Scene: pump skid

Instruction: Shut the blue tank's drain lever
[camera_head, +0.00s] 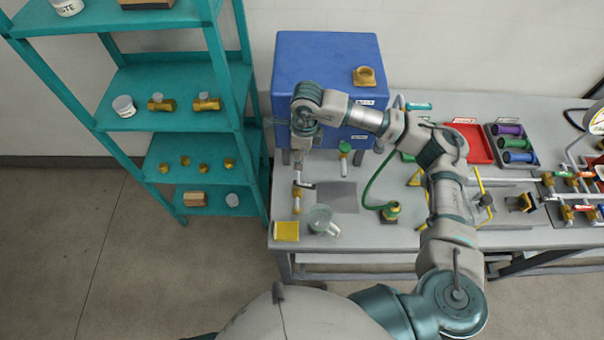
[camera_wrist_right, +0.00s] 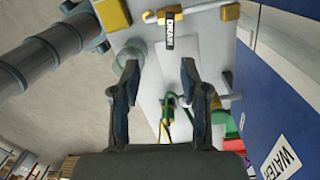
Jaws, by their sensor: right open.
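The blue tank (camera_head: 305,65) stands at the back of the grey bench. A brass drain valve (camera_head: 297,192) sits on a pipe below and in front of it, with a small dark lever (camera_head: 308,186) pointing right. In the right wrist view, brass fittings on a pale pipe (camera_wrist_right: 198,9) show at the top edge beside a DRAIN label (camera_wrist_right: 169,30). The lever is hard to make out there. My right gripper (camera_wrist_right: 160,75) is open and empty, with the fittings beyond its fingertips and apart from them. In the head view its fingers are hard to make out. My left gripper is out of view.
A glass jug (camera_head: 320,221) and a yellow pad (camera_head: 286,231) stand near the bench's front edge. A green hose (camera_head: 371,187) runs to a brass fitting on the right. A red tray (camera_head: 472,143) lies farther right. Teal shelves (camera_head: 160,135) stand left of the bench.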

